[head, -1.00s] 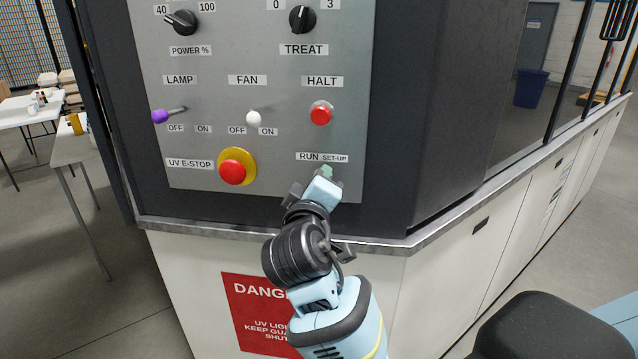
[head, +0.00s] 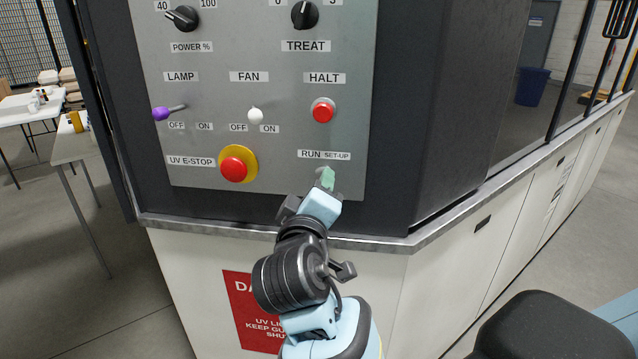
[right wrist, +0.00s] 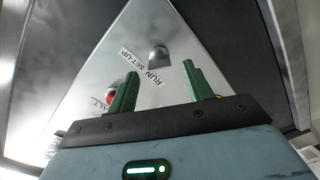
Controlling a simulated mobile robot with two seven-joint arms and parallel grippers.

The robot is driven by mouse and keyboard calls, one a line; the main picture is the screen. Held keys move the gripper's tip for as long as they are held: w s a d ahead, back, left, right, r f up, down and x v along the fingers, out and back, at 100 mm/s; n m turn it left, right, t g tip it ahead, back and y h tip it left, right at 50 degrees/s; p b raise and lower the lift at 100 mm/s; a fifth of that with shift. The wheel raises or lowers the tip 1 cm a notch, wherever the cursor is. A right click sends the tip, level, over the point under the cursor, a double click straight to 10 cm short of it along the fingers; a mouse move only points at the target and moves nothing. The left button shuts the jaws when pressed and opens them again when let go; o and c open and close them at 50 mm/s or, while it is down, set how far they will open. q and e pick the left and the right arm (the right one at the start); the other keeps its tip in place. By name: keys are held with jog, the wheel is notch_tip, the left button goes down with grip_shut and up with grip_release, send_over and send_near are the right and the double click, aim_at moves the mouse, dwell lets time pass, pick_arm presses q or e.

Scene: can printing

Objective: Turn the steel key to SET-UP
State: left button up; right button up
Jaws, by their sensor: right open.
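The steel key (right wrist: 158,57) shows in the right wrist view as a small rounded grey piece on the panel beside the RUN / SET-UP label (right wrist: 139,66). I cannot tell clearly which word it points to. In the head view the key is not distinguishable at my gripper; the RUN / SET-UP label (head: 324,155) shows just above. My right gripper (head: 327,178) has green fingers and is at the panel's lower right. In the right wrist view the gripper (right wrist: 158,80) is open and empty, and the key appears between and beyond its fingertips, apart from them. My left gripper is not in view.
The red HALT button (head: 323,111) sits above the label. The UV E-STOP button (head: 234,169) is to the left, with the white FAN switch (head: 255,115) and purple LAMP switch (head: 161,114). A metal ledge (head: 380,243) runs below the panel.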

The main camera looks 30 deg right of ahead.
jog(key=shift+v, duration=1.8)
jog(key=s+f+g+y, duration=0.3)
jog(key=s+f+y, duration=0.1)
jog(key=f, duration=0.9)
jog(key=s+f+g+y, duration=0.25)
jog(key=s+f, duration=0.25)
jog(key=f, duration=0.7)
jog(key=s+a+f+m+g+y, duration=0.1)
jog(key=s+f+g+y, duration=0.2)
jog(key=s+f, duration=0.5)
jog(key=s+a+f+m+g+y, duration=0.1)
jog(key=s+f+g+y, duration=0.25)
jog(key=s, duration=0.85)
jog(key=w+a+f+t, duration=0.2)
jog(key=w+f+t, duration=0.4)
jog(key=f, duration=0.4)
jog(key=shift+w+a+f+t+y, duration=0.3)
jog(key=shift+w+f+t, duration=0.1)
jog(key=shift+t, duration=0.4)
